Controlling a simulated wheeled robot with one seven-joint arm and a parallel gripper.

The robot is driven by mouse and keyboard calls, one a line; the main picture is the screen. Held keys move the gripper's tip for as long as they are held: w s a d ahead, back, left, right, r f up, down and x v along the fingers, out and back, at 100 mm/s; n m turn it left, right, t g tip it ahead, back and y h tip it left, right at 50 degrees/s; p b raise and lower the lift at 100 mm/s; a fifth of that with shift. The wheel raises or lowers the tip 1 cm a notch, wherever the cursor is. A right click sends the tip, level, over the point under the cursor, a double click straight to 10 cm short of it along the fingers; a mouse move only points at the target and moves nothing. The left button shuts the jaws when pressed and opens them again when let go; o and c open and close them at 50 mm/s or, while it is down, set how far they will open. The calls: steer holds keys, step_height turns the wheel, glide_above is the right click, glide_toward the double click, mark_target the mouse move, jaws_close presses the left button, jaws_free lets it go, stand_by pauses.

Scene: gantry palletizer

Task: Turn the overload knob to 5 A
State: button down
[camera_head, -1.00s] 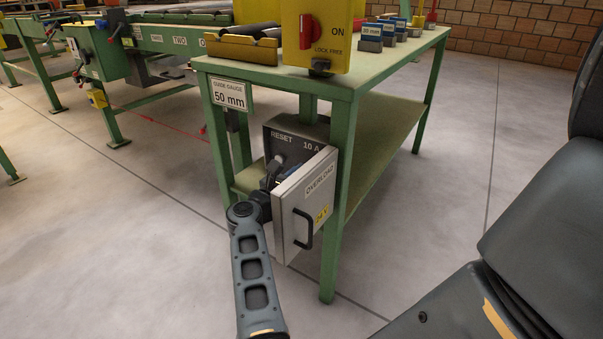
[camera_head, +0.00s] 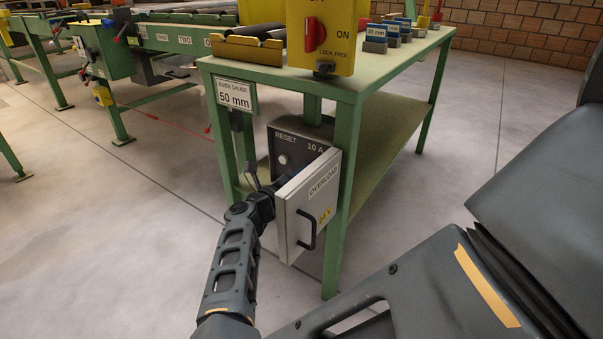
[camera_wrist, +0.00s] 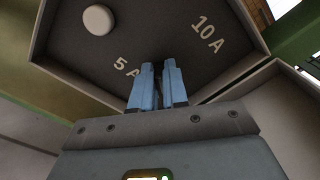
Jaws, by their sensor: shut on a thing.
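The overload box (camera_head: 298,140) hangs under the bench with its door (camera_head: 312,205) swung open toward me. Its dark panel (camera_wrist: 150,35) shows the marks "5 A" (camera_wrist: 126,66) and "10 A" (camera_wrist: 207,36) in the wrist view. My gripper (camera_wrist: 160,68) has its two blue fingers close together against the panel, between and below these marks, partly over the "5 A". It is shut on the overload knob, which the fingers hide, so I cannot tell where it points. In the head view the door hides the fingertips.
The white reset button (camera_head: 283,158) sits on the panel, apart from my fingers; it also shows in the wrist view (camera_wrist: 98,20). The open door stands close to the right of my wrist.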

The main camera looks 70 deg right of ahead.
steer(key=n, duration=0.3)
steer(key=f+n, duration=0.1)
steer(key=n, duration=0.3)
steer(key=f+n, duration=0.1)
steer(key=n, duration=0.3)
steer(key=shift+w+p, duration=0.25)
steer(key=shift+p, duration=0.15)
steer(key=shift+n, duration=0.4)
steer(key=c, duration=1.1)
jaws_free()
steer(key=shift+c, duration=0.2)
steer(key=p+v, duration=0.1)
steer(key=v, duration=0.6)
steer(key=shift+a, duration=0.35)
steer(key=shift+a, duration=0.1)
